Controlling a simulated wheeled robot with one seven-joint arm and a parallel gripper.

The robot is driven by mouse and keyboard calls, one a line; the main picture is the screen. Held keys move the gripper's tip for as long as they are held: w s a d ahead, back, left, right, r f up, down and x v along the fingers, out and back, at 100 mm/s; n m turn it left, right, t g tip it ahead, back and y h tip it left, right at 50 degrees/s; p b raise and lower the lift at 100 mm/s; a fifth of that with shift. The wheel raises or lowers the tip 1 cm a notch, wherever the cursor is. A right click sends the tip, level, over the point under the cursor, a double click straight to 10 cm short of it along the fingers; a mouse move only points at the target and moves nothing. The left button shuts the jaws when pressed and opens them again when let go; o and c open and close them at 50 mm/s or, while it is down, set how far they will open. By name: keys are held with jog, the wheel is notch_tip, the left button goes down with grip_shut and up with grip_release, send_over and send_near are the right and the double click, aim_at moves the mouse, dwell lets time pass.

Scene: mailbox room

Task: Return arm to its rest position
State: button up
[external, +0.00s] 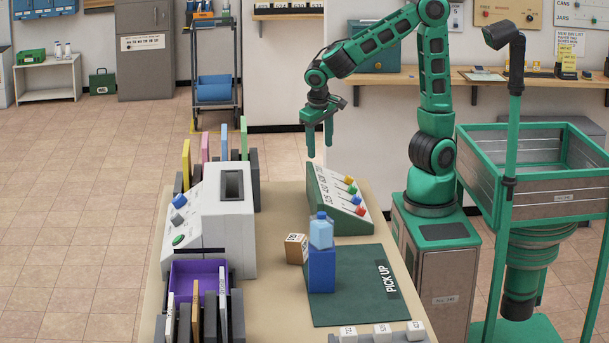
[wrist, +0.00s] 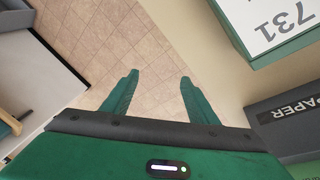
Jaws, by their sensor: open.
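My gripper (external: 319,146) hangs at the end of my green arm, pointing down above the back part of the table (external: 277,193). Its two green fingers are apart. In the wrist view, my gripper (wrist: 157,85) has nothing between its fingers, and tiled floor and a pale table edge show beyond them. In the external view the fingers are near the far end of the green sloped panel with coloured knobs (external: 340,200), and seem to be apart from it.
A white machine (external: 232,240) stands left on the table. A blue block (external: 321,270) with a light blue bottle (external: 321,232) on top stands at the green mat (external: 345,308), beside a small brown cube (external: 296,248). A green-framed bin (external: 535,195) stands right of my arm.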

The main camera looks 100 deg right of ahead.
jog(key=s+n+y, duration=0.3)
jog(key=s, duration=1.5)
jog(key=shift+d+r+t, duration=0.35)
jog(key=shift+d+t, duration=0.05)
jog(key=shift+d, duration=0.05)
jog(key=shift+s, duration=0.1)
